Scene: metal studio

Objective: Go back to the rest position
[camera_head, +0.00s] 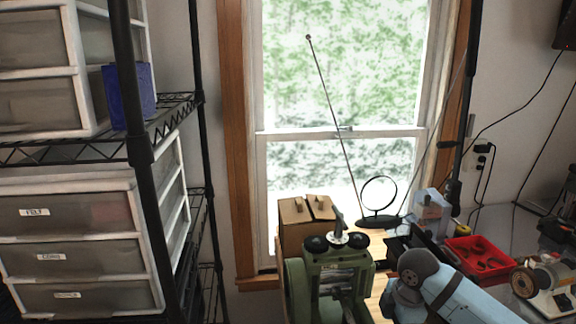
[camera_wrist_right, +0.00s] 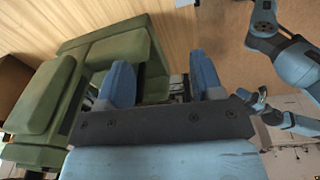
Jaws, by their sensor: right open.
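My right gripper (camera_wrist_right: 160,78) shows in the wrist view with its two blue fingers apart and nothing between them. It is close to a green machine (camera_wrist_right: 122,50), which lies behind and to the left of the fingers; I cannot tell whether they touch it. In the head view a light blue link of my right arm (camera_head: 465,300) comes in from the lower right, beside the same green machine (camera_head: 335,275); the gripper itself is hidden there. My left arm shows at the right of the wrist view, its gripper (camera_wrist_right: 258,98) small and unclear.
The bench along the window holds a cardboard box (camera_head: 296,222), a round black stand (camera_head: 380,220), a red tray (camera_head: 482,258) with tools and a grinder (camera_head: 545,282). A wire shelf (camera_head: 165,125) with drawer units stands at left.

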